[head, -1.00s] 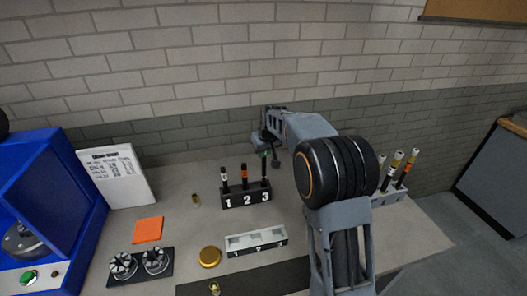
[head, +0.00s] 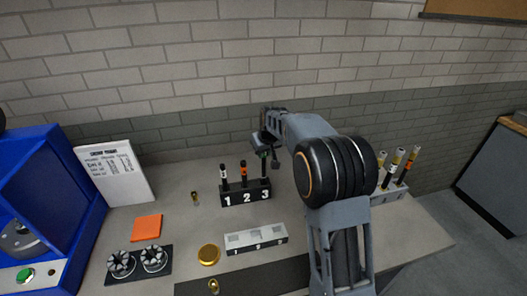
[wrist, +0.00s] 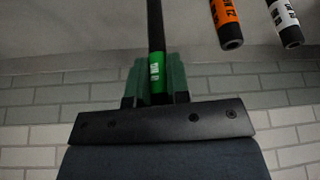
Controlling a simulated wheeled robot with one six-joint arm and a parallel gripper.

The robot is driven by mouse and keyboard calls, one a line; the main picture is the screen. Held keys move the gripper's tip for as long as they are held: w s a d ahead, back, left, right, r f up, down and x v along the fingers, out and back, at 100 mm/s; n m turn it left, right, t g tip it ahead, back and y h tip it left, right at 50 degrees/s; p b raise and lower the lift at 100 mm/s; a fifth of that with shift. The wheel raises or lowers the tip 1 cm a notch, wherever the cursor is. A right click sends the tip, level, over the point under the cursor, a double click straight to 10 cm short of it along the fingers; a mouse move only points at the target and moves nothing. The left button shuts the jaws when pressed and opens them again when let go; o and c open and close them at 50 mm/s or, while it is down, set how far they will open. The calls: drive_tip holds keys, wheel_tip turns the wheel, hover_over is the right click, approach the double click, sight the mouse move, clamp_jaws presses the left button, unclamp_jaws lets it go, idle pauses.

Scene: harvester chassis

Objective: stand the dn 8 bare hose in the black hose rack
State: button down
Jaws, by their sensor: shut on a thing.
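The black hose rack (head: 246,194), marked 1, 2, 3, stands on the bench. A hose with a white band (head: 224,177) stands upright at 1, and one with an orange band (head: 244,174) at 2. My gripper (head: 265,148) is above 3, shut on a black hose with a green band (head: 264,166); its print is too small to read surely. This hose is upright over 3; I cannot tell whether its lower end is inside the slot. The wrist view shows the green-banded hose (wrist: 155,72) between the jaws (wrist: 155,88), with the orange and white bands to the right.
A grey rack (head: 390,193) with several banded hoses stands right, behind my arm. In front are a pale tray (head: 255,241), a brass disc (head: 208,254) and an orange square (head: 146,228). A small brass fitting (head: 195,197) is left of the black rack. The brick wall is close behind.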

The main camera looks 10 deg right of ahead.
sight(265, 162)
drive_tip(key=shift+f+b, duration=2.45)
drive_tip(key=shift+f, duration=0.85)
drive_tip(key=c, duration=1)
unclamp_jaws()
drive_tip(key=b+v, duration=0.1)
drive_tip(key=v, duration=1.3)
drive_tip(key=shift+b, duration=0.3)
drive_tip(key=s+f+m, duration=0.1)
drive_tip(key=s+f, duration=0.4)
drive_tip(key=s, duration=0.8)
drive_tip(key=s+f+m, duration=0.1)
drive_tip(key=s+f, duration=0.4)
drive_tip(key=s, duration=0.7)
drive_tip(key=shift+s+a+g+h, duration=0.3)
drive_tip(key=shift+s+a+h, duration=0.05)
drive_tip(key=shift+a+h, duration=0.1)
